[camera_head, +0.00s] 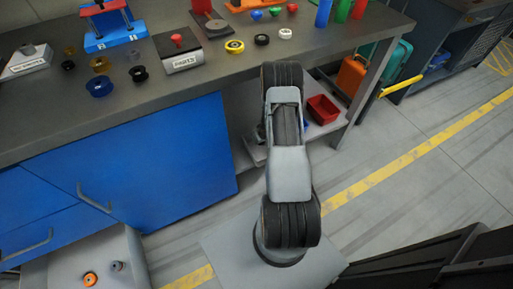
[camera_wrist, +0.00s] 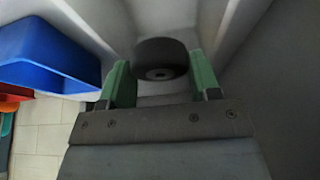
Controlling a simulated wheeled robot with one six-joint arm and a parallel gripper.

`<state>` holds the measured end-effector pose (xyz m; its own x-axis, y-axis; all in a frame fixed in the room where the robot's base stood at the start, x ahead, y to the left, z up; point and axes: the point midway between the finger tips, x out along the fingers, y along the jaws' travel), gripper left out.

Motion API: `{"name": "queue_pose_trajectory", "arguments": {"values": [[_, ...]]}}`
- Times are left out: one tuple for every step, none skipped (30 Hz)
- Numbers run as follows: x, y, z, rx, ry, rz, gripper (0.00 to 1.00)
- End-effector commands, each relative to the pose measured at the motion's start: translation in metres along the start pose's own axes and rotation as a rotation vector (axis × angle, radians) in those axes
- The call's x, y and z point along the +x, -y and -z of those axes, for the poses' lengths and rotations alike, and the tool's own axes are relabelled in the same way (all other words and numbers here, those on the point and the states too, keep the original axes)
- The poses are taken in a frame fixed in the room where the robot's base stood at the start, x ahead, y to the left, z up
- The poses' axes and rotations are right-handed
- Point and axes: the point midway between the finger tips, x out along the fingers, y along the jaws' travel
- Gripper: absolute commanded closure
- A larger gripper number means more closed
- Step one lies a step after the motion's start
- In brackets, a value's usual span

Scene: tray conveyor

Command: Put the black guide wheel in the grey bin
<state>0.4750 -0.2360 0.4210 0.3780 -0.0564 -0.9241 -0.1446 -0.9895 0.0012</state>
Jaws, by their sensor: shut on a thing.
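In the wrist view my gripper (camera_wrist: 161,76) has its two green fingers closed on a dark round wheel (camera_wrist: 160,72) with a lighter centre, which I take to be the black guide wheel. Smooth grey walls (camera_wrist: 235,20) surround the wheel ahead of the fingers; they look like the inside of the grey bin. I cannot tell whether the wheel touches its bottom. In the head view my gripper and the held wheel are hidden behind my arm.
A blue bin (camera_wrist: 50,55) stands left of the grey walls, with a red bin (camera_wrist: 12,92) beside it. In the head view the bench (camera_head: 215,62) holds a black wheel (camera_head: 138,73), a yellow wheel (camera_head: 235,46) and other parts. A red bin (camera_head: 322,109) sits on the lower shelf.

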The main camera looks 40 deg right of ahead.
Motion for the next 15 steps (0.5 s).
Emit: {"name": "queue_pose_trajectory", "arguments": {"values": [[0.017, 0.002, -0.007, -0.002, 0.001, 0.002, 0.67], [0.021, 0.003, -0.008, -0.005, 0.001, 0.003, 0.67], [0.027, 0.004, -0.01, -0.006, 0.001, 0.004, 0.67], [0.031, 0.005, -0.011, -0.008, 0.001, 0.004, 0.67], [0.034, 0.006, -0.012, -0.01, 0.001, 0.005, 0.67], [0.037, 0.006, -0.013, -0.011, 0.0, 0.006, 0.67], [0.039, 0.007, -0.014, -0.012, 0.0, 0.006, 0.67], [0.041, 0.007, -0.014, -0.013, 0.0, 0.006, 0.67], [0.042, 0.007, -0.015, -0.014, -0.001, 0.006, 0.67], [0.042, 0.007, -0.015, -0.014, -0.001, 0.006, 0.67], [0.043, 0.007, -0.015, -0.014, -0.001, 0.006, 0.67], [0.045, 0.007, -0.015, -0.014, -0.001, 0.006, 0.67], [0.046, 0.007, -0.016, -0.013, -0.001, 0.006, 0.67], [0.049, 0.007, -0.017, -0.012, -0.001, 0.006, 0.67], [0.053, 0.007, -0.019, -0.011, -0.001, 0.005, 0.67]]}}
